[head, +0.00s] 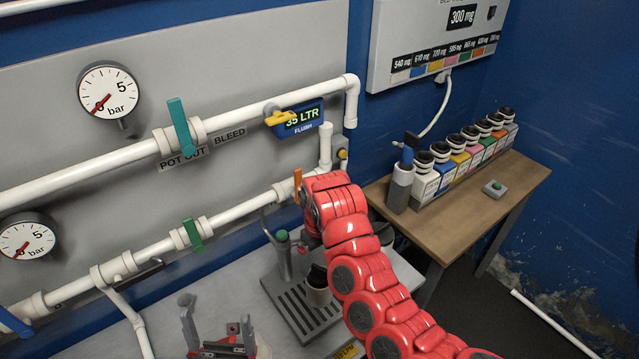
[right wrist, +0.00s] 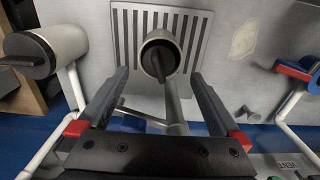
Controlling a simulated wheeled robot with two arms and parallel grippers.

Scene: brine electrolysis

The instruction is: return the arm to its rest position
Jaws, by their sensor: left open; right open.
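My right arm (head: 360,255), red and segmented, reaches from the lower right up to the pipe wall, its wrist near the orange-handled valve (head: 298,186). Its fingertips are hidden in the head view. In the right wrist view my right gripper (right wrist: 160,78) is open, its two fingers apart with no object clamped between them. A light cup with a dark inside (right wrist: 158,58) shows beyond the fingers, over a slotted grate (right wrist: 120,45). My left gripper (head: 216,320) is at the bottom edge of the head view, open and empty, partly cut off.
White pipes (head: 250,115) with valves and gauges (head: 108,90) run along the wall. The grate (head: 290,308) also shows beside my right arm.

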